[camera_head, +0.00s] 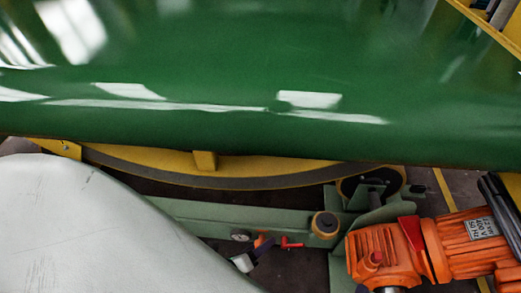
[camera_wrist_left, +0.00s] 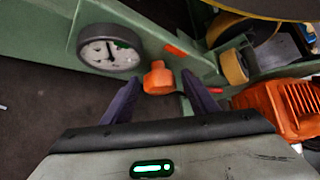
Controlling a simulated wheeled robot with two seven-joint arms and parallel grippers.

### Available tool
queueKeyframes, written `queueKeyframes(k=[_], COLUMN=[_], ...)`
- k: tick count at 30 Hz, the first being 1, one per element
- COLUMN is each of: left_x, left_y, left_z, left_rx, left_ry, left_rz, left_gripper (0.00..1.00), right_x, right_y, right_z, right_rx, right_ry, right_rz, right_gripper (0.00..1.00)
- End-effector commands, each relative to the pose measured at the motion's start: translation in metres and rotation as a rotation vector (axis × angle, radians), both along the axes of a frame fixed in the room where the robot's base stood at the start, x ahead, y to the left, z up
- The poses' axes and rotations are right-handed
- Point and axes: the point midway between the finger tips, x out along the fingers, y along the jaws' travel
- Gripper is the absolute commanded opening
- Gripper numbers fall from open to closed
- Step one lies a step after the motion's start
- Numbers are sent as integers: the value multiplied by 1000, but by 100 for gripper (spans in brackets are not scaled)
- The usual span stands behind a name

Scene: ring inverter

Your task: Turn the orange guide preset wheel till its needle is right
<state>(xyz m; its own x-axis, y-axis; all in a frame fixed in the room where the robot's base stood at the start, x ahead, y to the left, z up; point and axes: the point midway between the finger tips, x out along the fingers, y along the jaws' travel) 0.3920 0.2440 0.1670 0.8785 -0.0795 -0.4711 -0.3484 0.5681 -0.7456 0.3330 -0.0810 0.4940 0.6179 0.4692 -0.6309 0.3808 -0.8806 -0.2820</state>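The orange guide preset wheel (camera_wrist_left: 158,78) is a small knob on the green beam. In the head view only a little orange (camera_head: 260,240) shows there, partly behind my left gripper (camera_head: 255,253). In the wrist view my left gripper (camera_wrist_left: 160,92) is open, with one dark purple finger on each side of the wheel; I see gaps, and contact cannot be told. The round gauge (camera_wrist_left: 110,50) has a white dial, a dark needle seeming to point near the top, and a green patch right of it. The gauge also shows in the head view (camera_head: 241,235). My right gripper is not in view.
A red lever (camera_head: 292,243) sits just right of the wheel. An orange motor (camera_head: 385,255) stands farther right, and a yellow roller (camera_head: 325,224) is on the beam (camera_head: 200,215). A large green drum (camera_head: 260,80) fills the area above. Dark floor lies below the beam.

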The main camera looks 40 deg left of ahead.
Motion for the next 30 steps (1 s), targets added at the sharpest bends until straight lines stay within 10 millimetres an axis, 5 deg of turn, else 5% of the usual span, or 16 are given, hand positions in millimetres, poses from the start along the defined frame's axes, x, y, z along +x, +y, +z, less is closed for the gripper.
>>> queueKeyframes(k=[8, 14, 17, 18, 23, 24, 25, 30], left_x=[0, 0, 0, -1, -4, -3, -2, 0], left_y=[0, -1, -1, 0, 2, 2, 2, 0], left_z=[15, 55, 76, 82, 100, 103, 105, 104], left_rx=[-2, -4, -4, -1, 4, 5, 5, 3], left_ry=[0, -3, -8, -7, -3, -4, -5, -3], left_rz=[-1, 0, 1, 1, 0, -1, -1, -3], left_gripper=[54, 54, 82, 82, 80, 59, 54, 54], right_x=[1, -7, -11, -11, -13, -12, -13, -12], right_y=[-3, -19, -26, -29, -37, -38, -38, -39], right_z=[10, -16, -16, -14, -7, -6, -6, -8], right_rx=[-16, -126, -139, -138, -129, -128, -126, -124], right_ry=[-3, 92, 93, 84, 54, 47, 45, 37], right_rz=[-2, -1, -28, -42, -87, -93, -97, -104], right_gripper=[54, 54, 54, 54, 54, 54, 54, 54])
